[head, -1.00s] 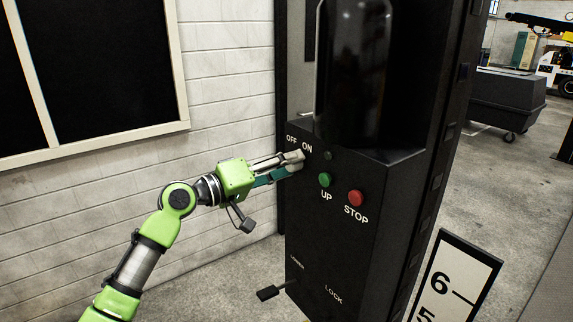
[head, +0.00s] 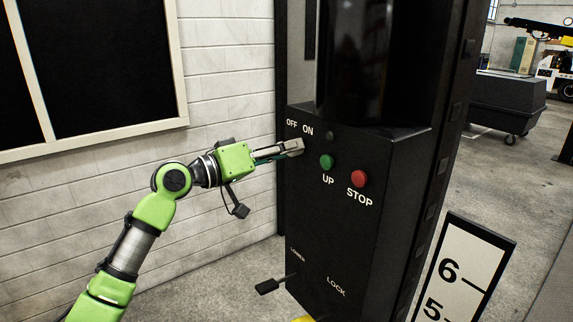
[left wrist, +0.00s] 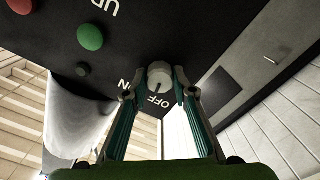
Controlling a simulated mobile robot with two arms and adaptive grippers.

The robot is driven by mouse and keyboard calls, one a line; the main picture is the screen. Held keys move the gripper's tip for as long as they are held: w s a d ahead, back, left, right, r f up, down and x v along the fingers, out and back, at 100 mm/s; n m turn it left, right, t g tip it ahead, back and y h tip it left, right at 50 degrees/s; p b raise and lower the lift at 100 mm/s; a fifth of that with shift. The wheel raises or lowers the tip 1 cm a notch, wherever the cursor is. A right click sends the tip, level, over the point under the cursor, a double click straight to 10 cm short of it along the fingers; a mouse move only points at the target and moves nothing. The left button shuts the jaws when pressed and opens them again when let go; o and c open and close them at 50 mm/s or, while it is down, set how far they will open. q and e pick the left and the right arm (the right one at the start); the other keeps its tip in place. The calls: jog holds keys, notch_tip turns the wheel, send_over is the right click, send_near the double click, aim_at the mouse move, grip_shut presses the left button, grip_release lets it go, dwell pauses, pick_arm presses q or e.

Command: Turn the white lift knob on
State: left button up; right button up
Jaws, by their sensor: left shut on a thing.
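The white lift knob (left wrist: 159,76) sits on the black control panel (head: 336,239), below the printed OFF and ON words in the head view. In the left wrist view its dark mark points toward the OFF word (left wrist: 155,102). My left gripper (head: 298,147) reaches the panel from the left, and its fingers hide the knob in the head view. In the left wrist view its two fingertips (left wrist: 156,83) stand on either side of the knob, shut on it. My right gripper is in neither view.
A green UP button (head: 326,162) and red STOP button (head: 359,179) are right of the knob. A black lever (head: 268,286) sticks out low on the panel. A number board (head: 462,268) stands at lower right. A white brick wall (head: 232,90) is behind my left arm.

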pick_arm(q)
jog(key=shift+m+b, duration=3.6)
jog(key=shift+m, duration=0.5)
jog(key=shift+o, duration=0.2)
jog(key=o, duration=1.1)
jog(key=v, duration=1.2)
